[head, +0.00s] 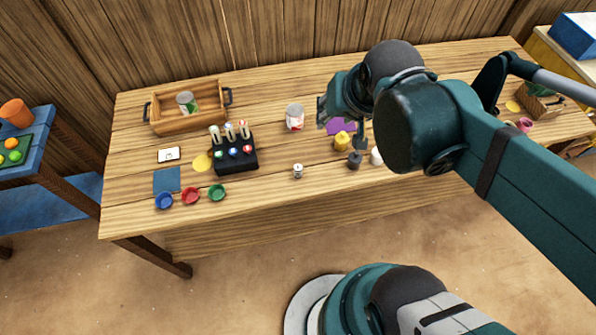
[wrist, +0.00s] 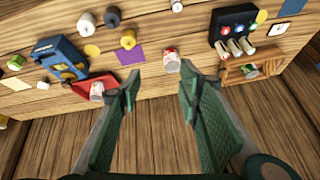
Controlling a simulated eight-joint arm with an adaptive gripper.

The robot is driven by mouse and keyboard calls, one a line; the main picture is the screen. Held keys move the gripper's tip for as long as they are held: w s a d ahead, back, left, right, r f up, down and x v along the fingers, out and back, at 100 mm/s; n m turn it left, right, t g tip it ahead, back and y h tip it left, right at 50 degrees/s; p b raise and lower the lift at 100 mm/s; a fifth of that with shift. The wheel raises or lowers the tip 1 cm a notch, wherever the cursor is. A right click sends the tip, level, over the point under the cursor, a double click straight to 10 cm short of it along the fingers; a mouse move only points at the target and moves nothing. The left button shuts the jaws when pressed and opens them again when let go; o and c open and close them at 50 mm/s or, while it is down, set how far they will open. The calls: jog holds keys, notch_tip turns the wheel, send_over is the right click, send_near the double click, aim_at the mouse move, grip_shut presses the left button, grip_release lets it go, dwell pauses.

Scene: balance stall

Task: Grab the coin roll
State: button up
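No object is clearly marked as the coin roll. A small pale cylinder (head: 298,171) with a darker band stands upright near the table's front edge and may be it. A similar small pale cylinder shows at the top edge of the wrist view (wrist: 177,5). My gripper (wrist: 158,88) is open, with nothing between its fingers. In the head view it is above the back middle of the table, behind and right of the small cylinder, and partly hidden by my arm. A red-and-white can (head: 295,117) stands left of it, and appears beyond the fingertips in the wrist view (wrist: 171,60).
A black rack (head: 238,160) with pale tubes stands left of the small cylinder. A yellow weight (head: 342,142), a dark weight (head: 354,161) and a white piece (head: 376,156) stand to its right. A wooden tray (head: 165,126) holds a can. Blue, red and green dishes line the front left.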

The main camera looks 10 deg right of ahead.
jog(key=w+a+f+m+g+b, duration=0.1)
jog(key=w+a+f+m+g, duration=0.1)
jog(key=f+m, duration=0.25)
jog(key=w+a+f+m+g+b, duration=0.1)
jog(key=w+a+f+m, duration=0.15)
jog(key=f, duration=0.35)
jog(key=m+g+b, duration=0.2)
jog(key=m+g, duration=0.1)
jog(key=m, duration=0.3)
send_over(298, 167)
jog(key=f, duration=1.1)
jog(key=shift+d+f, duration=0.1)
jog(key=shift+d, duration=0.1)
jog(key=shift+a+f+m, duration=0.2)
jog(key=shift+f+m, duration=0.3)
jog(key=shift+f, duration=0.25)
jog(key=shift+f, duration=1.3)
jog(key=shift+f+b, duration=0.7)
jog(key=shift+f, duration=1.9)
jog(key=c, duration=1.1)
